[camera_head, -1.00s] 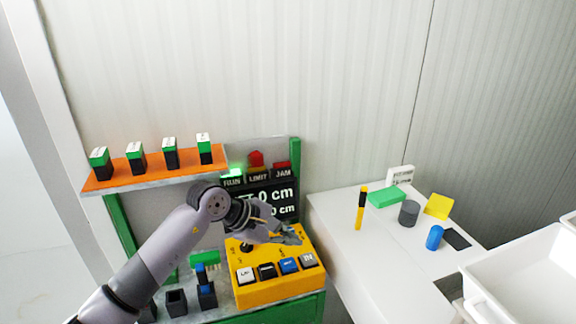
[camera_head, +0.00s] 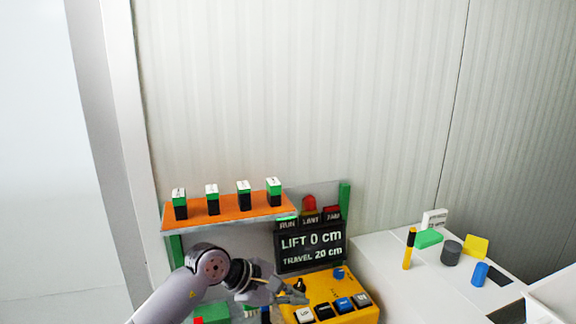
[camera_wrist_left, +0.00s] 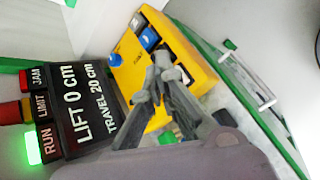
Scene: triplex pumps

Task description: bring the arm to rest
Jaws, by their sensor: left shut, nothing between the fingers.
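My left gripper (camera_head: 292,297) comes in from the lower left in the head view. It is shut and empty, in front of the left edge of the yellow control box (camera_head: 346,313). In the left wrist view the shut fingers (camera_wrist_left: 163,66) overlap the yellow box (camera_wrist_left: 130,62); I cannot tell whether they touch it. The box carries several square buttons in white, black and blue, and a blue knob (camera_head: 338,272). The display (camera_head: 310,249) behind it reads LIFT 0 cm, TRAVEL 20 cm. My right gripper is not in view.
An orange shelf (camera_head: 227,216) with several green-and-black blocks stands above my left arm. A red lamp (camera_head: 309,202) tops the panel. At the right a white table (camera_head: 396,247) holds a yellow-and-black marker (camera_head: 408,249), a grey cylinder (camera_head: 451,252) and a blue cylinder (camera_head: 480,273).

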